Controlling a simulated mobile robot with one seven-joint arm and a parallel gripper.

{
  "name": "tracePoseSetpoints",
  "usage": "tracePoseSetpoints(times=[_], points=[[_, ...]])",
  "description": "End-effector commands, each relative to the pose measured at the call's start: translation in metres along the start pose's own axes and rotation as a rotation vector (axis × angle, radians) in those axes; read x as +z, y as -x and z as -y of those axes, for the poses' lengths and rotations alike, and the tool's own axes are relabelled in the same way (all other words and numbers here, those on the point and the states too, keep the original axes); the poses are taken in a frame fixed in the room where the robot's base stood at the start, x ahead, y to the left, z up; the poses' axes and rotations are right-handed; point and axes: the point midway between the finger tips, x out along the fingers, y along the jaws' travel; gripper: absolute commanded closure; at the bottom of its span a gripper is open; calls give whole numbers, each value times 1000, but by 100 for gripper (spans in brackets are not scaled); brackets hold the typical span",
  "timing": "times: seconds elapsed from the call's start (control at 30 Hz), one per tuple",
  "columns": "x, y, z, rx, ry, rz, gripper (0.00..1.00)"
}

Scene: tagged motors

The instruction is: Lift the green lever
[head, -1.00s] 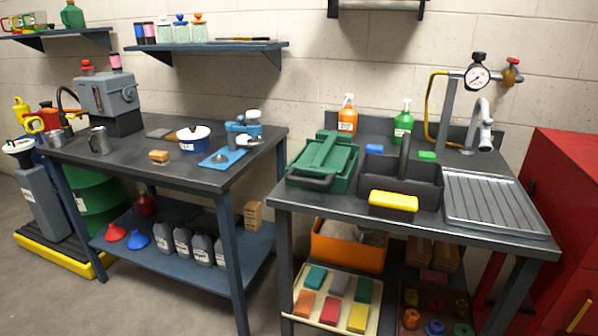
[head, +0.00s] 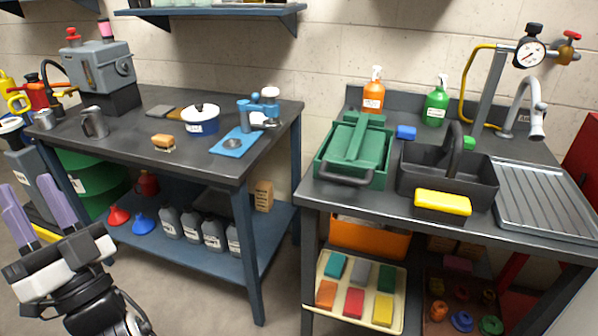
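My gripper (head: 24,186) is at the lower left of the head view, in front of the left workbench. Its two purple fingers point up and stand apart, with nothing between them. I cannot make out a green lever for certain. Green things in view are a toolbox (head: 348,179) with a dark front handle on the right bench, a spray bottle (head: 436,107) behind it, and a drum (head: 85,183) under the left bench. My gripper is far from the toolbox and touches nothing.
The left workbench (head: 120,150) holds a grey machine (head: 100,72), a white-lidded blue pot (head: 201,121) and a blue device (head: 236,142). The right bench carries a dark caddy (head: 476,188), a yellow sponge (head: 442,202) and a drainer (head: 545,200). Floor shows between the benches.

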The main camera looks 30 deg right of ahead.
Motion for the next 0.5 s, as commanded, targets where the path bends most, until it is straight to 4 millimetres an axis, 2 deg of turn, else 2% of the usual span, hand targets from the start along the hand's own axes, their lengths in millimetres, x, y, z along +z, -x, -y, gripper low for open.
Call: tracePoseSetpoints(times=[0.03, 0.1, 0.17, 0.2, 0.3, 0.33, 0.4, 0.5], points=[[-17, 10, -47, 118, 2, -2, 65], [-42, 32, -105, 272, -24, -27, 65], [-68, 58, -149, 403, -48, -70, 65], [-87, 78, -176, 487, -63, -109, 65], [-136, 132, -226, 670, -104, -231, 65], [-149, 148, -236, 717, -115, -271, 65], [-178, 184, -254, 805, -136, -362, 65], [-208, 224, -267, 889, -159, -474, 65]])
